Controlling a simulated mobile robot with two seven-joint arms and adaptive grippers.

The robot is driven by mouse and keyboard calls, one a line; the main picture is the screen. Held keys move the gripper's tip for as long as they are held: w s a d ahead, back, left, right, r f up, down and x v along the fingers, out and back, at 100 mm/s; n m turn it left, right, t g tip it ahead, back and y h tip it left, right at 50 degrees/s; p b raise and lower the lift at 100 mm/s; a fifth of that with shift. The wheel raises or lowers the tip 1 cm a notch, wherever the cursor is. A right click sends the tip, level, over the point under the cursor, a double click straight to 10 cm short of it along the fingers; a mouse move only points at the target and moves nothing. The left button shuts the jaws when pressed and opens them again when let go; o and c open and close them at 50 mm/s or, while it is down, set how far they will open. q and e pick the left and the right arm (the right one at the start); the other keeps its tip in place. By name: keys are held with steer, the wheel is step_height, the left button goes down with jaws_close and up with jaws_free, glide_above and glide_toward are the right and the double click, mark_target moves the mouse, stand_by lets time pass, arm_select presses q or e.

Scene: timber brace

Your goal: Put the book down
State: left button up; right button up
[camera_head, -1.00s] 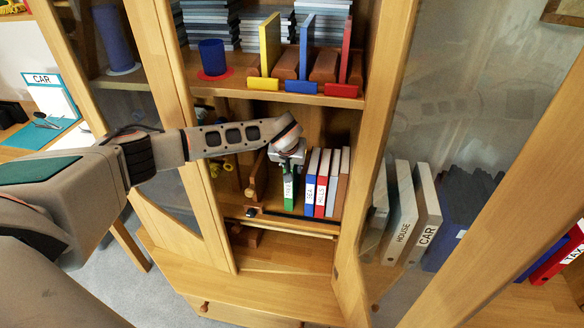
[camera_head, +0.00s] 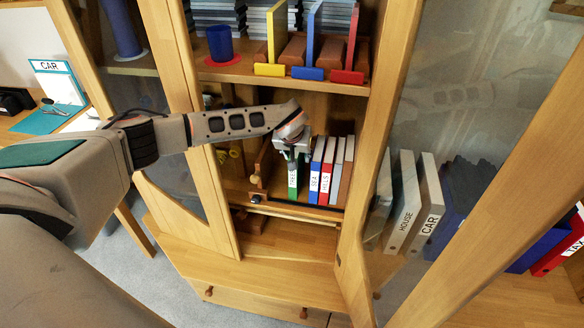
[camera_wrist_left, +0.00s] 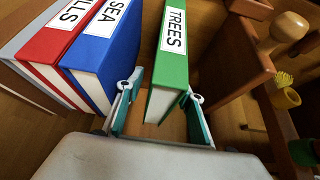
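The green book labelled TREES (camera_head: 292,182) stands upright on the lower cabinet shelf, left of the blue SEA book (camera_head: 315,176). It also shows in the left wrist view (camera_wrist_left: 172,48). My left gripper (camera_head: 292,150) is at the upper part of the green book. In the left wrist view its fingers (camera_wrist_left: 160,100) are apart on either side of the book. A gap shows between the left finger and the book; the right finger is close to or touching it. My right gripper is not in view.
Right of the blue book stand a red HILLS book (camera_head: 326,172) and others. A wooden partition (camera_wrist_left: 232,65) is close to the gripper's right in the wrist view. The upper shelf holds a blue cup (camera_head: 219,43) and coloured bookends. An open glass door (camera_head: 455,140) is at right.

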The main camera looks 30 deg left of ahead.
arm_select(q)
steer(key=s+d+r+p, duration=0.1)
steer(key=s+d+r, duration=0.1)
steer(key=s, duration=1)
steer(key=shift+s+d+p, duration=0.35)
steer(key=shift+d, duration=0.25)
